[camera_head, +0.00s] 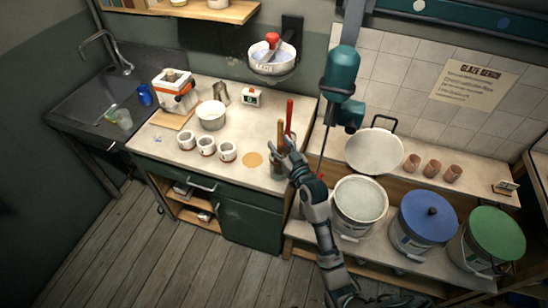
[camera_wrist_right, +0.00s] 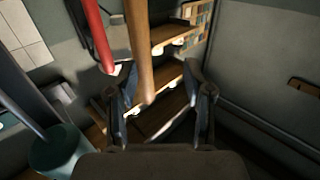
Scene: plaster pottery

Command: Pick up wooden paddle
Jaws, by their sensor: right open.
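The wooden paddle shows as a brown wooden handle (camera_head: 280,134) standing upright in a small holder (camera_head: 276,172) at the right end of the counter. In the right wrist view the wooden handle (camera_wrist_right: 140,45) comes down from the top, and its end appears between my fingers, nearer the left one. My right gripper (camera_head: 289,158) is open beside the holder; its spread fingers (camera_wrist_right: 158,104) show in the wrist view. Contact with the handle cannot be told. The paddle's lower part is hidden. My left gripper is not in view.
A red handle (camera_head: 289,115) stands close to the wooden one, also in the wrist view (camera_wrist_right: 98,35). Several white cups (camera_head: 206,146) stand to the left. A large white bucket (camera_head: 360,203) and a blue-lidded bucket (camera_head: 425,222) stand to the right. A teal mixer (camera_head: 341,75) hangs above.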

